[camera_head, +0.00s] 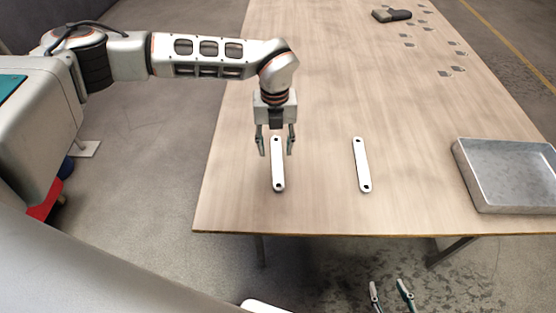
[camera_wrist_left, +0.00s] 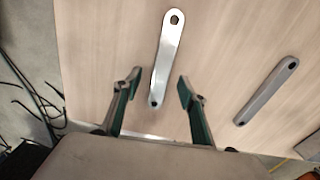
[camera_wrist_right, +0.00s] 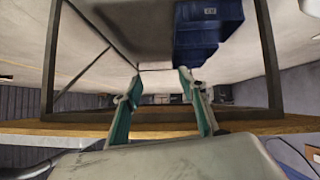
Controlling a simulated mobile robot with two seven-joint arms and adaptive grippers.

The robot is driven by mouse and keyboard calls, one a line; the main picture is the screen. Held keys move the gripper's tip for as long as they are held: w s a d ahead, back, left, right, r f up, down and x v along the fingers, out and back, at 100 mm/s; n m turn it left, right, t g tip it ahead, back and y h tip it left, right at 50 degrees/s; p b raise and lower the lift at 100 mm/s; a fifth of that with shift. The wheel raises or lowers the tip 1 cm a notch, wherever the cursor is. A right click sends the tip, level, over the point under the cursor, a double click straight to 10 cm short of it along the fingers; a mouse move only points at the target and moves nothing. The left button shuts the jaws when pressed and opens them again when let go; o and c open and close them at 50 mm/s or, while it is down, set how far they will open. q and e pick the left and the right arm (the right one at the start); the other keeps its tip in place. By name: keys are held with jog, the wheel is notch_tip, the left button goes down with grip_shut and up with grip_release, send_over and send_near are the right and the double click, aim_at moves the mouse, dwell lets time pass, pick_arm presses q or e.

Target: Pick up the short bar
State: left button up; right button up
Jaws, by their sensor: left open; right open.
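Two pale flat bars with a dark hole at each end lie apart on the table. The left bar (camera_head: 278,172) and the right bar (camera_head: 362,165) look nearly equal in length, so I cannot tell which is the short one. My left gripper (camera_head: 276,152) is open above the far part of the left bar, its fingers on either side. In the left wrist view the left bar (camera_wrist_left: 166,52) runs between the open fingers, and the right bar (camera_wrist_left: 266,91) lies to the right. My right gripper (camera_head: 388,285) is open and empty, in front of the table's near edge.
A grey metal tray (camera_head: 512,211) stands on the table at the right. Several small brackets (camera_head: 444,72) and a dark object (camera_head: 391,15) lie at the back. The wooden table (camera_head: 320,215) is clear around both bars. A blue bin (camera_wrist_right: 208,32) shows in the right wrist view.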

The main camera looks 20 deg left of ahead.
aim_at(277, 161)
pick_arm(q)
jog(key=shift+f, duration=0.45)
jog(key=f, duration=0.3)
jog(key=shift+w+d+f+b, duration=0.1)
jog(key=shift+d+f+b, duration=0.1)
jog(key=shift+f+b, duration=0.15)
jog(key=shift+f, duration=0.25)
grip_shut()
pick_arm(e)
jog(key=shift+w+d+f, duration=0.1)
jog(key=shift+w, duration=0.25)
pick_arm(q)
jog(key=shift+w+r, duration=0.1)
